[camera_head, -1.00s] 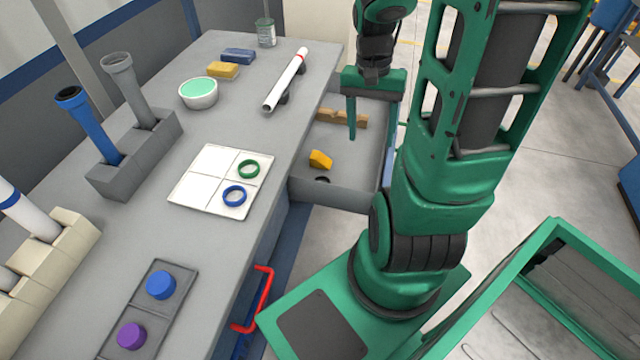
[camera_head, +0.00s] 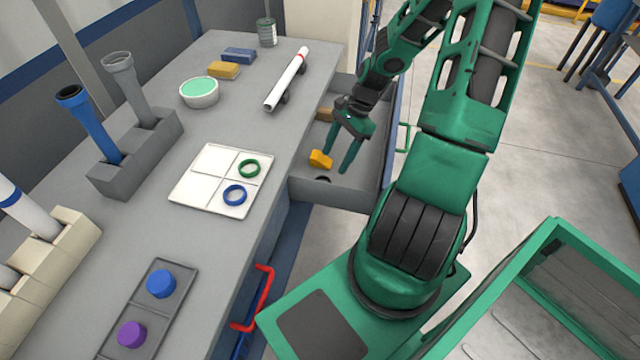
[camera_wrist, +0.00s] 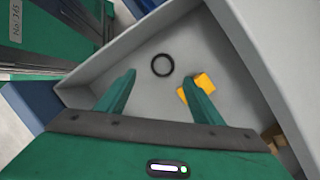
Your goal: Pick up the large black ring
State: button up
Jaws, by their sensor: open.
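The large black ring (camera_wrist: 162,65) lies flat on the floor of the open drawer in the wrist view, beyond my fingertips. In the head view only part of the black ring (camera_head: 323,179) shows, behind the drawer's front wall. My gripper (camera_head: 340,170) is open and empty, pointing down over the drawer, to the right of the ring. In the wrist view my gripper (camera_wrist: 160,82) has its two green fingers spread apart, with the ring between and past their tips. A yellow-orange block (camera_wrist: 197,88) lies close to the ring, partly hidden by the right finger; it also shows in the head view (camera_head: 320,159).
The grey drawer (camera_head: 335,195) has raised walls around the ring. A wooden piece (camera_head: 325,114) lies at its back. The workbench beside it carries a white tray (camera_head: 186,196) with a green ring (camera_head: 249,159) and a blue ring (camera_head: 235,186). A white pipe (camera_head: 286,80) lies near the edge.

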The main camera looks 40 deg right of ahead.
aim_at(326, 176)
jog(key=x, duration=0.3)
jog(key=shift+a+f, duration=0.1)
jog(key=shift+f, duration=0.15)
jog(key=shift+w+x, duration=0.2)
jog(key=shift+x, duration=1.15)
jog(key=shift+w+x, duration=0.15)
jog(key=shift+x, duration=1.15)
jog(key=c, duration=1.1)
